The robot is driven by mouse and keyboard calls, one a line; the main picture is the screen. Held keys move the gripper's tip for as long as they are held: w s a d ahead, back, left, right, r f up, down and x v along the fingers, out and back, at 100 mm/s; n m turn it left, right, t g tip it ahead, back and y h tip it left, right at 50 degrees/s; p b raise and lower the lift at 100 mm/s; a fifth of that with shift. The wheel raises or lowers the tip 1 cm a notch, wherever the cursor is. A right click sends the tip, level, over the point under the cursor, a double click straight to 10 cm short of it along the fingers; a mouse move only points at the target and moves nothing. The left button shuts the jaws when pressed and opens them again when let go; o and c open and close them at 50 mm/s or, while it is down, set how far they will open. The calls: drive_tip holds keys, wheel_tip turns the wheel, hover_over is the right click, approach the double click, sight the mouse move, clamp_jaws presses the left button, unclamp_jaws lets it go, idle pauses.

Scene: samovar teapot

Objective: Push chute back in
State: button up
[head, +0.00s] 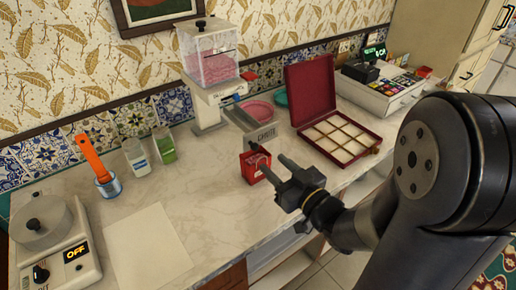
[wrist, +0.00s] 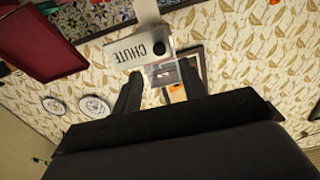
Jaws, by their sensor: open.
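A white machine (head: 207,100) with a clear hopper of pink material stands against the back wall. Its grey chute (head: 258,132), labelled CHUTE, sticks out from the front of the machine. In the wrist view the chute's label plate (wrist: 128,54) and black knob (wrist: 160,48) show just beyond the fingers. My gripper (head: 274,166) is open and empty, in front of the chute, with its fingers pointing at it. It also shows in the wrist view (wrist: 158,85). I cannot tell whether a finger touches the chute.
A small red box (head: 254,170) stands on the counter below the chute, close to my fingers. An open maroon case (head: 365,152) is to the right. A pink dish (head: 259,109) stands behind. Paper (head: 145,245) and jars lie left; the counter between is clear.

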sight(256, 148)
drive_tip(key=p+x, duration=0.1)
drive_tip(key=x, duration=0.7)
clamp_jaws()
idle(0.3)
